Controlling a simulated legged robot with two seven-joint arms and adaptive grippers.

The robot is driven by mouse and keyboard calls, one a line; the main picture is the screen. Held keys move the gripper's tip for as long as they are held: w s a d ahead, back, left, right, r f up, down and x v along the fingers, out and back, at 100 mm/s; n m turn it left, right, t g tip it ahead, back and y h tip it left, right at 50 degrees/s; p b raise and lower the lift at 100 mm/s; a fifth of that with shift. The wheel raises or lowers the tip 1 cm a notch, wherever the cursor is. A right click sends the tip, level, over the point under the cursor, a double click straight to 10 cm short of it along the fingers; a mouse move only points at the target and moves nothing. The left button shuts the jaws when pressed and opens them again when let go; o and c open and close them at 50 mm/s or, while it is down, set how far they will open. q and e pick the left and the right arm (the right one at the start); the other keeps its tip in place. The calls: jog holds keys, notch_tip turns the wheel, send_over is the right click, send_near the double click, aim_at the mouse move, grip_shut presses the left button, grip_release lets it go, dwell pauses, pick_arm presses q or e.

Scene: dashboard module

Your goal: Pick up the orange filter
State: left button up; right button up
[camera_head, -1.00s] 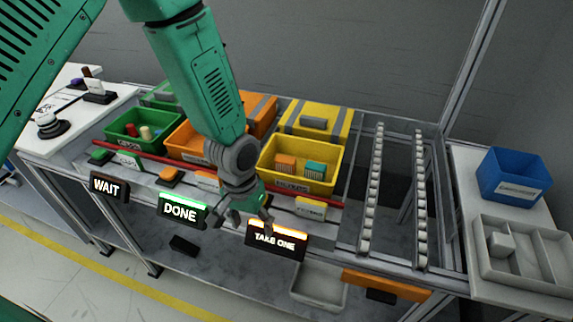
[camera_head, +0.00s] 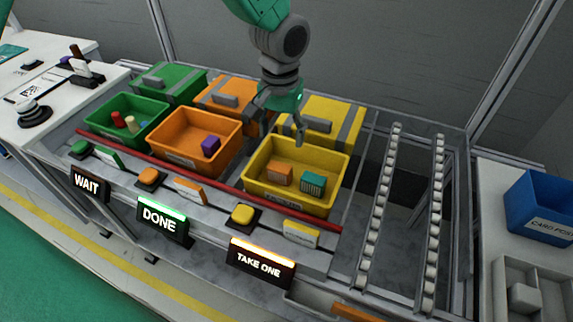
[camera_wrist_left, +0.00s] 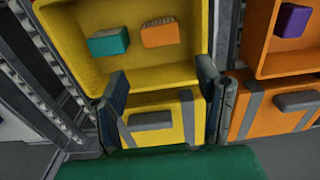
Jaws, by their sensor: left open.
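The orange filter (camera_head: 280,174) is a small ribbed block lying in the open yellow bin (camera_head: 262,196), beside a teal filter (camera_head: 313,184). In the left wrist view the orange filter (camera_wrist_left: 158,33) lies to the right of the teal filter (camera_wrist_left: 108,42). My left gripper (camera_head: 281,140) points down over the back edge of the yellow bin, above and behind the filters. Its two fingers (camera_wrist_left: 162,95) are spread wide with nothing between them. My right gripper is not visible.
An orange bin (camera_head: 200,140) with a purple block (camera_head: 211,146) and a green bin (camera_head: 125,122) stand to the left. Lidded boxes sit behind them. A red rail (camera_head: 195,178) runs along the front. A roller track (camera_head: 375,215) and a blue bin (camera_head: 540,207) are to the right.

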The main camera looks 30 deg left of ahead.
aim_at(280, 165)
pick_arm(q)
jog(key=f, duration=0.4)
jog(key=f+b, duration=0.1)
jog(key=f, duration=0.7)
jog(key=shift+s+a+f, duration=0.15)
jog(key=shift+s+f, duration=0.1)
jog(key=shift+f, duration=0.15)
jog(key=c, duration=0.8)
